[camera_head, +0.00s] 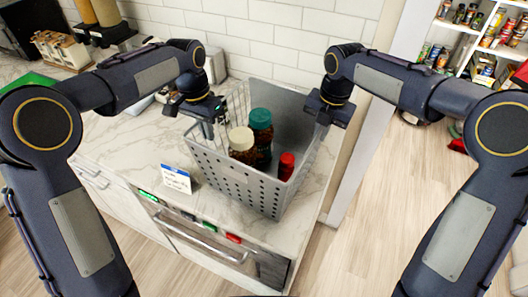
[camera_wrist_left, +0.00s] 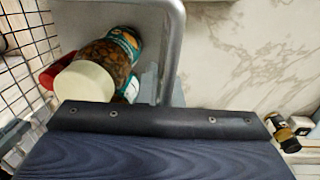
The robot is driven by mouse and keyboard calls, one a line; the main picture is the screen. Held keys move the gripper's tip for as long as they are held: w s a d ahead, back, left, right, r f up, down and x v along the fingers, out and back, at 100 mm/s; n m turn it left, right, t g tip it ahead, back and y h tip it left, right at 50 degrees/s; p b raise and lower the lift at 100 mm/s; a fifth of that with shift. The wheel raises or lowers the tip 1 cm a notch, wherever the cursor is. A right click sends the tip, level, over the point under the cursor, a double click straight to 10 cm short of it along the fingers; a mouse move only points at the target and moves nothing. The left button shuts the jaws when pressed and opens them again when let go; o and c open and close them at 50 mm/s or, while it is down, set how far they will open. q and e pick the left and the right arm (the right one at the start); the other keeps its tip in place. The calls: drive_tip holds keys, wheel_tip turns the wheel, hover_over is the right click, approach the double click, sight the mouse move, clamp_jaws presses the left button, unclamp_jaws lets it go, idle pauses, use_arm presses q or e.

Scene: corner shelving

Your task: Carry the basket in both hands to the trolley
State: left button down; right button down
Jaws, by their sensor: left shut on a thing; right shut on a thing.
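The grey basket (camera_head: 238,190) has a perforated front and a wire-mesh side. It is at the counter's front right corner; I cannot tell whether it rests there or hangs just above. Inside are a jar with a cream lid (camera_head: 242,146), a jar with a teal lid (camera_head: 261,130) and a red-capped container (camera_head: 286,166). The basket's rim (camera_wrist_left: 176,40) and the jars also show in the left wrist view. My left gripper (camera_head: 210,112) is shut on the basket's left rim. My right gripper (camera_head: 322,112) is shut on its right rim. I see no trolley.
The marble counter (camera_head: 118,150) holds a small sign card (camera_head: 176,180) left of the basket. A wooden box of jars (camera_head: 62,48) stands at the back left. Stocked shelves (camera_head: 480,38) are at the far right. Wooden floor (camera_head: 350,240) is open at right.

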use_arm(q)
drive_tip(key=shift+w+r, duration=0.15)
drive_tip(key=shift+r, duration=0.1)
use_arm(e)
drive_tip(key=shift+w+r, duration=0.15)
drive_tip(key=shift+r, duration=0.1)
